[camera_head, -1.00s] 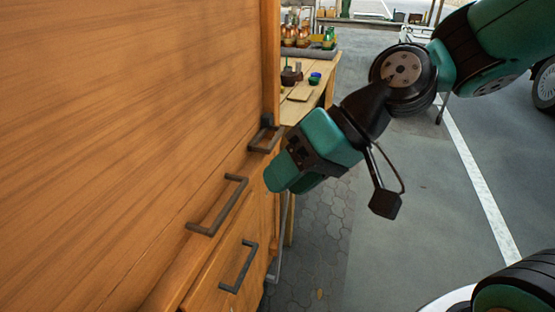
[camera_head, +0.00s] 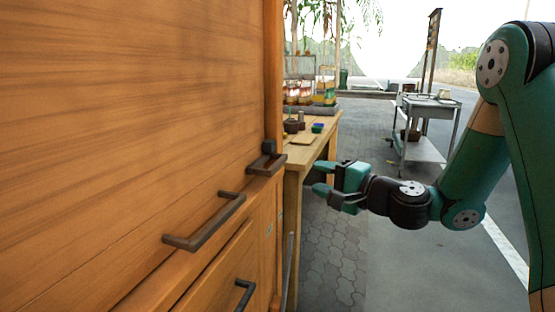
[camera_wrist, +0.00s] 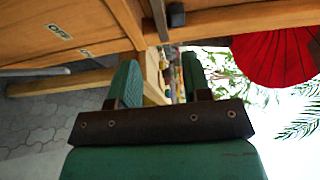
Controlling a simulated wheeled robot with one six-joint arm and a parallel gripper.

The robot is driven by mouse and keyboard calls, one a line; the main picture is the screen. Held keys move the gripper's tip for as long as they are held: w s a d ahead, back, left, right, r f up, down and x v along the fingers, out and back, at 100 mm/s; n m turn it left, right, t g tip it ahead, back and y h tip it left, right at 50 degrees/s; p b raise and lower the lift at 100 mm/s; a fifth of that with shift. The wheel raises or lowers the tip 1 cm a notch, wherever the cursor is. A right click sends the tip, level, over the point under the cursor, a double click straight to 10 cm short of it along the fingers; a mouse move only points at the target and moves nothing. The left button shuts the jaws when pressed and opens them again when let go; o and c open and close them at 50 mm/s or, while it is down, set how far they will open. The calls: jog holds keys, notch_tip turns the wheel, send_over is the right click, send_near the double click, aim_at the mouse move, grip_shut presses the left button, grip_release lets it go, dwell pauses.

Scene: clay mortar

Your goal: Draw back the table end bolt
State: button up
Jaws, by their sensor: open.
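My gripper (camera_head: 322,180) is open and empty in the head view, right of the wooden cabinet and close to the end of the wooden table (camera_head: 310,152). In the wrist view its two green fingers (camera_wrist: 160,76) stand apart, with wood and distant clutter seen between them. I cannot make out the table end bolt for certain in either view. A dark metal bracket or handle (camera_head: 267,162) sits on the cabinet edge, left of my gripper and apart from it. A small dark block (camera_wrist: 176,15) shows on wood at the top of the wrist view.
The cabinet (camera_head: 130,120) fills the left, with a protruding bar handle (camera_head: 205,225) and a lower handle (camera_head: 244,292). Small pots (camera_head: 292,126) and bottles stand on the table. A metal cart (camera_head: 430,110) is behind. A red umbrella (camera_wrist: 272,58) shows in the wrist view.

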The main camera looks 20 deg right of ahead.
aim_at(280, 165)
jog(key=p+x, duration=0.2)
jog(key=x, duration=1)
jog(key=shift+w+a, duration=0.3)
